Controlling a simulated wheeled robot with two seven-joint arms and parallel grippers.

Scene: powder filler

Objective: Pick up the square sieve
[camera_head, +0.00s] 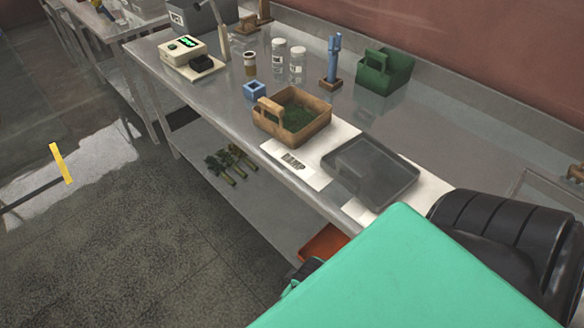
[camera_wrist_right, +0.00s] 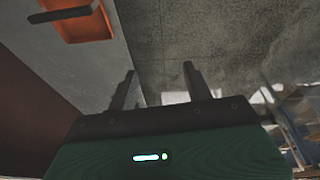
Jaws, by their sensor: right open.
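I cannot tell for sure which item is the square sieve. A square wooden box with a handle (camera_head: 318,133) holds green leafy stuff and stands mid-bench in the head view. A dark grey, shallow square tray (camera_head: 370,168) lies to its right on a white mat. A pale thin frame (camera_head: 530,178) shows at the far right edge, partly hidden behind my arm. My right gripper (camera_wrist_right: 158,68) is open and empty in its wrist view, with its fingers apart and bare floor beyond them. My left gripper is not in view.
An orange tray (camera_wrist_right: 85,22) is near the right gripper; it also shows on the lower shelf in the head view (camera_head: 323,243). A green caddy (camera_head: 383,73), glass jars (camera_head: 297,66), a blue tool on a stand (camera_head: 333,62) and a scale (camera_head: 186,52) stand behind. A "DAMP" card (camera_head: 294,164) lies in front.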

